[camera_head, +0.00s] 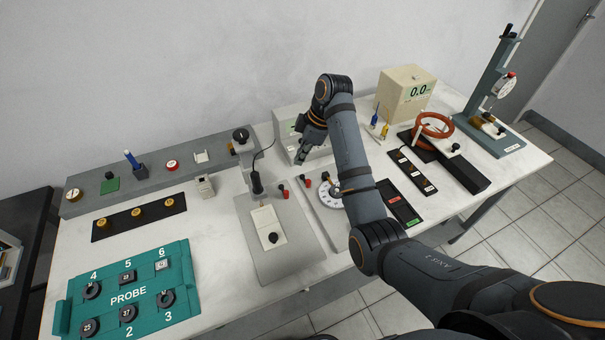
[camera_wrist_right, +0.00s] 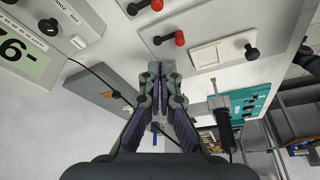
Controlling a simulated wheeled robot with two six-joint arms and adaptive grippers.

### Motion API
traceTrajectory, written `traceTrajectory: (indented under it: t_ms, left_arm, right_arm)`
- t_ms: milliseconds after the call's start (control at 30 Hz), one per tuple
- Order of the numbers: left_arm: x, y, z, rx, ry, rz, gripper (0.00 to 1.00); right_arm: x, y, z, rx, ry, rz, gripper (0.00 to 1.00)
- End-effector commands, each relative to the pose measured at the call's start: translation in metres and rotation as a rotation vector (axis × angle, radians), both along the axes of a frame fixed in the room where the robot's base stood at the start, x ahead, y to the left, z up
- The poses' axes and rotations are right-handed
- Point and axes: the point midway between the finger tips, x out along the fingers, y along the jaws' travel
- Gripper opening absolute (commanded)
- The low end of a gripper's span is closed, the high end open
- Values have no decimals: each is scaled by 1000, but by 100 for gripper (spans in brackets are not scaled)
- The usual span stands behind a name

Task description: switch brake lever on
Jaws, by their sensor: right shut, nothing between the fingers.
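No label in view lets me tell for certain which part is the brake lever. A cream plate with a black ball knob (camera_head: 273,238) lies on the grey stand base; the knob also shows in the wrist view (camera_wrist_right: 251,52). Two red-and-black knobs stand just behind it, one at left (camera_head: 283,192) and one at right (camera_head: 307,181); one shows clearly in the wrist view (camera_wrist_right: 170,38). My right gripper (camera_head: 302,161) is shut and empty, above the table's back part in front of the white display box (camera_head: 286,128). Its closed fingertips (camera_wrist_right: 161,66) touch none of these knobs. My left gripper is out of view.
A stand with a hanging black probe (camera_head: 256,183) and cable is left of my right gripper. A teal PROBE board (camera_head: 128,296) lies front left. A long grey console (camera_head: 130,184) runs along the back. My right forearm hides part of the white dial (camera_head: 329,196).

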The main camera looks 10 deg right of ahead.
Motion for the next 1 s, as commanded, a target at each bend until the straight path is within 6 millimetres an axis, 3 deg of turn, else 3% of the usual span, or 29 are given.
traceTrajectory:
  t_ms: [67,167,400,600,800,1000]
  left_arm:
    - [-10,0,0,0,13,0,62]
    - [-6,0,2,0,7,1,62]
    - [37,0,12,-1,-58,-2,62]
    - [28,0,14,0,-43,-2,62]
    - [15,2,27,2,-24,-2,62]
    - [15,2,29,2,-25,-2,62]
  right_arm:
    - [0,1,-2,0,1,-1,0]
    - [1,4,-11,1,2,-1,0]
    - [5,19,-57,0,5,-1,0]
    - [9,33,-97,0,4,-1,0]
    - [1,1,-92,-2,0,-4,0]
    - [-2,-7,-93,0,0,-2,0]
